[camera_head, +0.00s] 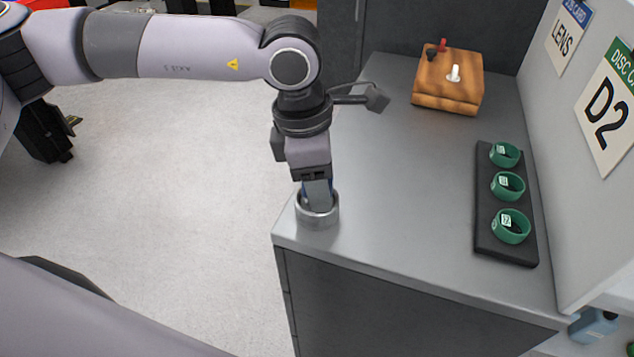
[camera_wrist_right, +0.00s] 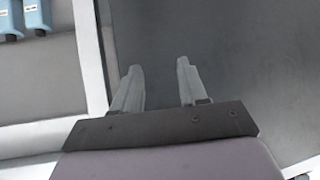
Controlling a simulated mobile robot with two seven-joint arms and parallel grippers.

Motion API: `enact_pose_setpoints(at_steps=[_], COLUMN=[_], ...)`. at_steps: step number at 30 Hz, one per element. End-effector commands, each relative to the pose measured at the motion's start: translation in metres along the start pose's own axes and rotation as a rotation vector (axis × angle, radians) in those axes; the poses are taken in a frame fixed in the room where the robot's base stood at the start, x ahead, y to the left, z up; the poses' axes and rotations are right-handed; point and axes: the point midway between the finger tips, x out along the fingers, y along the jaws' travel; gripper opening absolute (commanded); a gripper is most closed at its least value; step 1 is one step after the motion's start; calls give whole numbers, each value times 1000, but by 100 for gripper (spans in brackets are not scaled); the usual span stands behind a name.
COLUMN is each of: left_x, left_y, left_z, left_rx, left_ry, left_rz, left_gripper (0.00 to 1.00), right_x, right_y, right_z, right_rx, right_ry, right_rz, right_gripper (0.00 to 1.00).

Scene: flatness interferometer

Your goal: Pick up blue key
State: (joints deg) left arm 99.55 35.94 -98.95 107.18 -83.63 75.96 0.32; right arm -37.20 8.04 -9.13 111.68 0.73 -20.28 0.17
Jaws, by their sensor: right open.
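My left gripper (camera_head: 317,197) points down into a round metal cup (camera_head: 318,220) at the near left corner of the grey counter. A sliver of dark blue shows beside its fingers at the cup's mouth; I cannot tell whether this is the blue key. The fingertips are hidden inside the cup, and whether they grip anything does not show. My right gripper (camera_wrist_right: 160,88) is open and empty in the right wrist view, over a plain grey surface.
A black tray (camera_head: 484,222) with several green rings lies along the counter's right side. A wooden block (camera_head: 447,82) with small pegs stands at the back. Blue labelled objects (camera_wrist_right: 36,15) are at the wrist view's upper left. The counter's middle is clear.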

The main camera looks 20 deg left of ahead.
Motion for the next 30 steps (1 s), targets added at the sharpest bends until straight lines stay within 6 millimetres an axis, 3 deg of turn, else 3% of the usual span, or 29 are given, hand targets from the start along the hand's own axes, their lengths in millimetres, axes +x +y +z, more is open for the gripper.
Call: enact_pose_setpoints(at_steps=[1, 4, 14, 20, 26, 30], left_x=[0, 0, -1, -13, -47, -82], left_y=[0, 0, 0, 1, 1, 0], left_z=[0, 0, 0, 2, 8, 14], left_rx=[1, 1, 1, 0, 1, 1], left_ry=[0, 0, 0, -2, -3, -5], left_rz=[0, 0, 0, 2, 4, 4], left_gripper=[31, 0, 0, 0, 0, 0], right_x=[0, 0, 0, 1, 2, 3], right_y=[0, 0, 0, 0, 0, 0], right_z=[0, 0, 0, 1, 2, 4], right_rx=[0, 0, 0, 0, 0, 0], right_ry=[0, 0, 0, 0, 0, 0], right_rz=[0, 0, 0, 0, 0, 0], right_gripper=[43, 43, 43, 43, 43, 43])
